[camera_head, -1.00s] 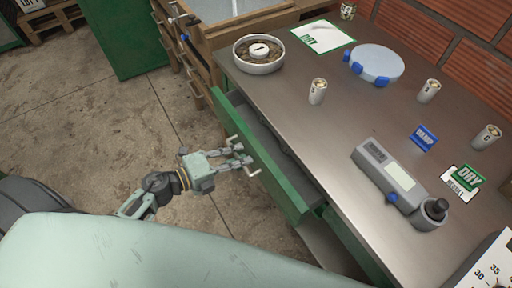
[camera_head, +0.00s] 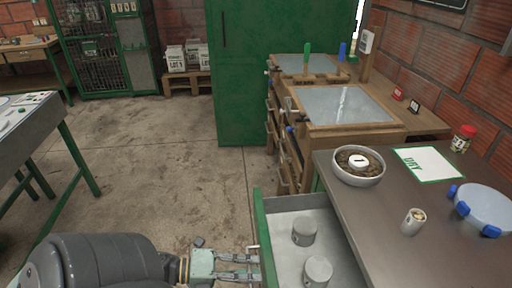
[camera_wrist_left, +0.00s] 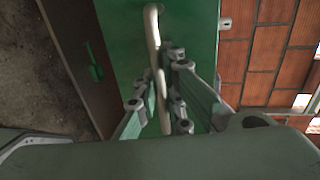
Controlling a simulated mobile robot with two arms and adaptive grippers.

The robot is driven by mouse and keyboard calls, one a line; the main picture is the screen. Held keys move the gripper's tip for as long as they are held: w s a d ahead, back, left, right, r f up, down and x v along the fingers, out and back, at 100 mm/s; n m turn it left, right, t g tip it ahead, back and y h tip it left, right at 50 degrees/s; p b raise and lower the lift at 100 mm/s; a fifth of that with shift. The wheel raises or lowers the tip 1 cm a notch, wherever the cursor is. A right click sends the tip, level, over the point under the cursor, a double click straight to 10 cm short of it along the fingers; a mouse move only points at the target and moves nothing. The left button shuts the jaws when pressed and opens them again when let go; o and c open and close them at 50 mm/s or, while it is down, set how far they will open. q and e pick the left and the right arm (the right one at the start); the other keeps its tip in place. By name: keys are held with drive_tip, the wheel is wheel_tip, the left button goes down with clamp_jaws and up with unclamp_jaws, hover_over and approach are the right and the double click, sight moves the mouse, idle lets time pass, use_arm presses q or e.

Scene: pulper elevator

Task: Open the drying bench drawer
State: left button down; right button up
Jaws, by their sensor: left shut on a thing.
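The green drying bench drawer (camera_head: 261,239) stands pulled out from the bench (camera_head: 405,244), and its light grey inside shows. Two grey cylindrical containers (camera_head: 304,232) (camera_head: 318,271) are in it. My left gripper (camera_head: 257,266) is at the drawer's front, with its fingers at the pale bar handle. In the left wrist view the handle (camera_wrist_left: 152,40) runs between the fingers (camera_wrist_left: 160,103), which are shut on it against the green front (camera_wrist_left: 118,25). The lower part of the drawer is cut off by the picture's edge. My right gripper is not in view.
On the bench top are a bowl of beans (camera_head: 359,165), a white-and-green card (camera_head: 430,163), a cup (camera_head: 413,221) and a pale blue-clipped disc (camera_head: 484,207). A green cabinet (camera_head: 240,75) and wooden sink unit (camera_head: 345,106) stand behind. The floor left of the drawer is clear.

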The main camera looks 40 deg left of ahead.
use_arm(q)
drive_tip(key=c, duration=2.1)
unclamp_jaws()
drive_tip(key=v, duration=1.2)
